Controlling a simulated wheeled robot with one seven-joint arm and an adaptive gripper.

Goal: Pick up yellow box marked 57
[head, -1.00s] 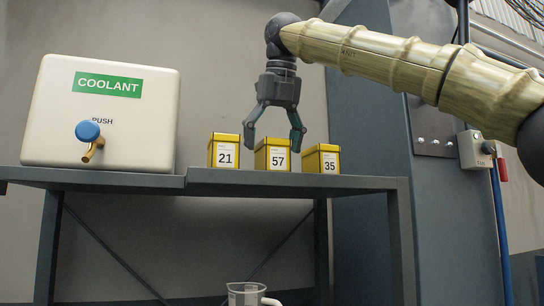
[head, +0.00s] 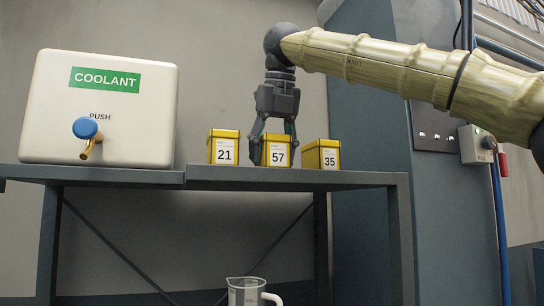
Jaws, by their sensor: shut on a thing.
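The yellow box marked 57 (head: 277,153) stands on the grey shelf (head: 350,177), in the middle of a row of yellow boxes. My gripper (head: 275,134) points down over it from above and behind. Its fingers are shut on the sides of box 57, and their tips are partly hidden by the box. The box looks upright and at shelf height; I cannot tell whether its base touches the shelf.
Yellow box 21 (head: 223,148) stands close on the left and yellow box 35 (head: 321,155) close on the right. A white coolant tank (head: 100,115) with a blue push tap (head: 86,128) stands further left. A clear jug (head: 244,293) is below the shelf.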

